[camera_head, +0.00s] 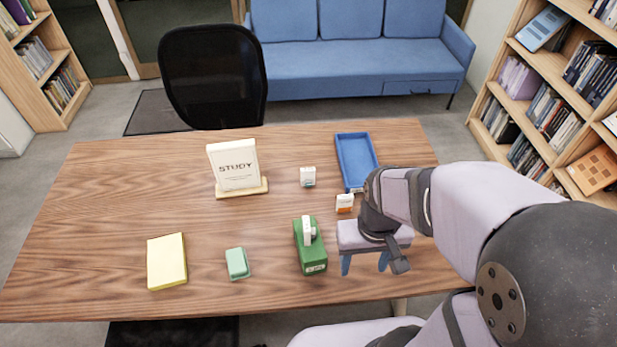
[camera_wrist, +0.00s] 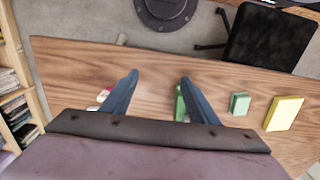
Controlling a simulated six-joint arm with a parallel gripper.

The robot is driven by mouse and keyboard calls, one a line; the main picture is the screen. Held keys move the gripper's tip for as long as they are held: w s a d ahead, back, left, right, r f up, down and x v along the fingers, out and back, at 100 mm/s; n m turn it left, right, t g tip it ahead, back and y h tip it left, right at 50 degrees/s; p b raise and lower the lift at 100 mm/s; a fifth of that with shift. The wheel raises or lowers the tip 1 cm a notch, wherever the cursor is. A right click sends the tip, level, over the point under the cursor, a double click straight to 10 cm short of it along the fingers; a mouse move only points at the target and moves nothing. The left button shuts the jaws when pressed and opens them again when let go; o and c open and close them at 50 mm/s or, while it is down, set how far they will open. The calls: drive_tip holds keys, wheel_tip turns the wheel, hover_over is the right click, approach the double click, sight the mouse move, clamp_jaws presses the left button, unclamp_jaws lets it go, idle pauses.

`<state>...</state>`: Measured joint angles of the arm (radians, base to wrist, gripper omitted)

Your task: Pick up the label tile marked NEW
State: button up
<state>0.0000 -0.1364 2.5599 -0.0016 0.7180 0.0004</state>
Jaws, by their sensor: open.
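Two small tile-like pieces stand on the table in the head view: a white one with a greyish mark (camera_head: 308,177) near the middle, and a white-and-orange one (camera_head: 345,203) nearer my arm. Their print is too small to read, so I cannot tell which is marked NEW. A green box (camera_head: 312,258) has a white piece (camera_head: 308,231) on top and a small unreadable label on its front. My gripper (camera_head: 365,264) is open and empty, right of the green box and above the table's near part. In the wrist view, its blue fingers (camera_wrist: 158,77) are spread, with the green box partly hidden by one finger.
A blue tray (camera_head: 356,162) lies at the back right. A STUDY sign (camera_head: 234,166) stands on a wooden base. A yellow pad (camera_head: 167,261) and a pale green block (camera_head: 237,263) lie front left. The wooden table (camera_head: 110,190) is bare at far left.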

sight(312, 179)
drive_tip(key=shift+r, duration=0.1)
idle(0.7)
wheel_tip(312, 179, up, 5)
drive_tip(key=shift+w+m+t+y+b, duration=0.85)
drive_tip(key=shift+w+m+y+b, duration=3.05)
drive_tip(key=shift+w, duration=5.1)
drive_tip(key=shift+w+m+t+y+b, duration=0.85)
drive_tip(key=shift+w+m+y+b, duration=1.35)
drive_tip(key=shift+w+m+b, duration=5.05)
drive_tip(key=w+f+n+p, duration=0.1)
drive_tip(key=f, duration=0.5)
drive_tip(key=w+f+n+p, duration=0.1)
drive_tip(key=f+n, duration=0.1)
drive_tip(key=f, duration=0.5)
drive_tip(key=w+f+n+p, duration=0.1)
drive_tip(key=f, duration=0.6)
drive_tip(key=shift+w+d, duration=0.15)
drive_tip(key=shift+d, duration=0.05)
drive_tip(key=shift+r+p+x, duration=0.2)
drive_tip(key=shift+p+x, duration=0.1)
drive_tip(key=shift+x, duration=1.55)
drive_tip(key=shift+r+p+x, duration=0.2)
drive_tip(key=shift+p+x, duration=0.1)
drive_tip(key=shift+x, duration=1.5)
drive_tip(key=shift+a, duration=0.15)
clamp_jaws()
